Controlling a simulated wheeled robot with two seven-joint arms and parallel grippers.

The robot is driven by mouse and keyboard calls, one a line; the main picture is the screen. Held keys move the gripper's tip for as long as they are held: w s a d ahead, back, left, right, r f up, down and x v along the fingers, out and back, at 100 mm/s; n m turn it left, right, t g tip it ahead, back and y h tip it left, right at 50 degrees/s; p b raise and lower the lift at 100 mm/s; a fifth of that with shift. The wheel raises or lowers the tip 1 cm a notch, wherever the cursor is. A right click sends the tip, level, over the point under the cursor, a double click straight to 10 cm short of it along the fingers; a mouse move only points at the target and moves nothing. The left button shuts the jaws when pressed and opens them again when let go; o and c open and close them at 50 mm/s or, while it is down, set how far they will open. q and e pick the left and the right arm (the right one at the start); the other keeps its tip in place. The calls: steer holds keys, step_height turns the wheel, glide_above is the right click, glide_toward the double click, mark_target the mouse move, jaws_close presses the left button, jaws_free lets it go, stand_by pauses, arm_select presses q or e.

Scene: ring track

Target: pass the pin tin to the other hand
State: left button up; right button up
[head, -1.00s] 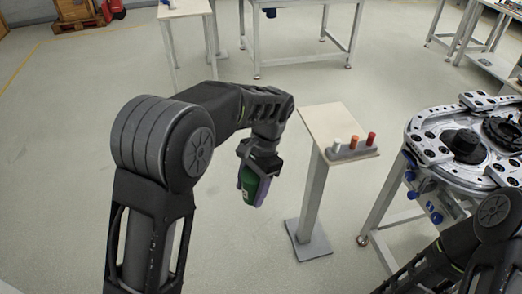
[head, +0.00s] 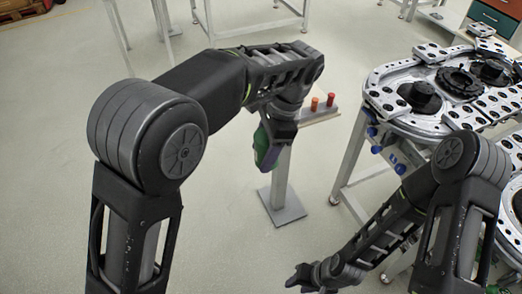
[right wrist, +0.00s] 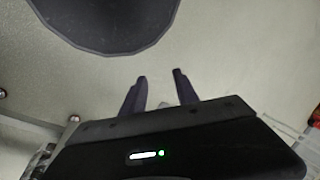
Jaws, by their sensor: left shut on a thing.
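The green pin tin (head: 261,147) is in my left gripper (head: 267,150), which is shut on it and hangs fingers down, left of the small stand. The gripper's purple finger hides part of the tin. My right gripper (head: 292,279) is low at the bottom of the head view, well apart from the tin. In the right wrist view its two fingers (right wrist: 158,88) stand apart with nothing between them, so it is open and empty. The tin does not show in that view.
A small stand (head: 322,117) with orange and red pegs (head: 322,102) is partly hidden behind my left gripper. The metal ring track (head: 400,122) lies to the right. Open floor (head: 230,240) lies between my arms. A large dark rounded shape (right wrist: 110,22) fills the upper left of the right wrist view.

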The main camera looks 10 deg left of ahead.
arm_select(q)
steer(key=w+d+f+m+t, duration=0.1)
steer(key=w+d+f+m, duration=0.2)
steer(key=w+f+m, duration=0.1)
steer(key=shift+d+f+m, duration=0.3)
steer(key=shift+f, duration=0.2)
